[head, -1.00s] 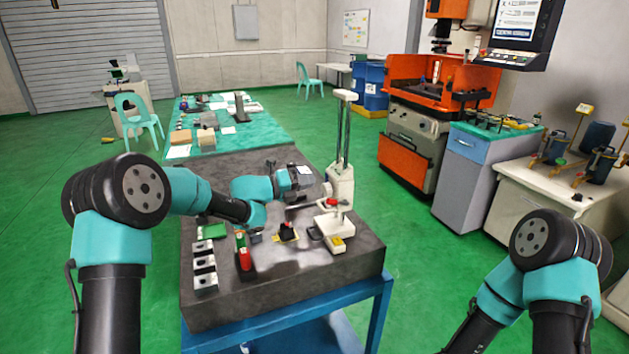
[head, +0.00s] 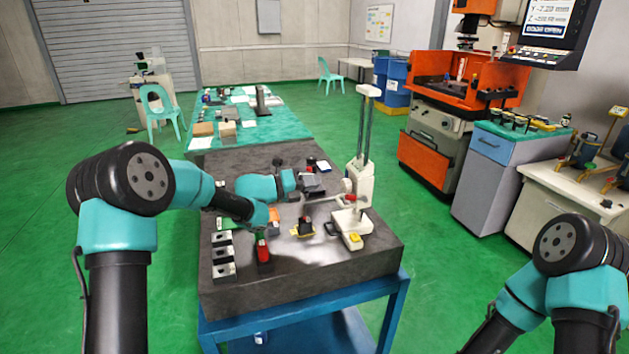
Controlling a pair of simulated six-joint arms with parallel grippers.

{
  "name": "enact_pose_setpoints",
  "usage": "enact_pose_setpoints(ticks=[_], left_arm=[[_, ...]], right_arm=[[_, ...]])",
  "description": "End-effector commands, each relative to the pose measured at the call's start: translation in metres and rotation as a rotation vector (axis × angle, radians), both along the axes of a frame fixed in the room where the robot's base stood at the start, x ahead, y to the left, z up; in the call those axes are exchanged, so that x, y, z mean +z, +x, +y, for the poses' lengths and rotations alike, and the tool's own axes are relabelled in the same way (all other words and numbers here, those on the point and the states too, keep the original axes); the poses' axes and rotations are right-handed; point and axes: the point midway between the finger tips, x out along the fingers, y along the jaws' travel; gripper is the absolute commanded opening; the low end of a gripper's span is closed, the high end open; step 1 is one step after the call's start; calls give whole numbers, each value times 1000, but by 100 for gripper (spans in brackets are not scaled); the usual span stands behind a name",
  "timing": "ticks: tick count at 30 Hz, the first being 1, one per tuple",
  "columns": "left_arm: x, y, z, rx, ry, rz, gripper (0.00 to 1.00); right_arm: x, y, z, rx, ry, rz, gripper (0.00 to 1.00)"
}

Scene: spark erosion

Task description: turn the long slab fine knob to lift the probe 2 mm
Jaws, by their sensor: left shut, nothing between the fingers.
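A pale measuring stand (head: 361,184) with two tall dark columns and a white top block stands at the right of the dark stone slab (head: 330,264). A thin grey arm reaches left from its lower part. A small red knob (head: 353,203) sits above its white base; a yellow piece lies at the base front. I cannot tell which part is the long slab fine knob, or make out the probe tip. My left gripper (head: 316,184) is shut and empty, just left of the stand and seemingly apart from it. My right gripper is out of view.
Black-topped blocks (head: 223,256), a red upright piece (head: 263,250) and a small black and yellow piece (head: 305,228) stand on the slab's front left. A green-topped table (head: 200,141) lies behind. An orange machine (head: 437,162) and a blue-grey cabinet (head: 489,184) stand right.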

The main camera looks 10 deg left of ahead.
Motion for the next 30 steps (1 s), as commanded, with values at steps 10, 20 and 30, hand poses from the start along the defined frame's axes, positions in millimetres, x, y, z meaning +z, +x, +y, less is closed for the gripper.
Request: enact_pose_setpoints(ticks=[10,20,30], left_arm=[[-1,4,-7,0,1,1,0],[-1,20,-38,-2,1,0,0],[0,32,-62,-1,0,0,0]], right_arm=[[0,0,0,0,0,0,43],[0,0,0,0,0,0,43],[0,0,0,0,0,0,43]])
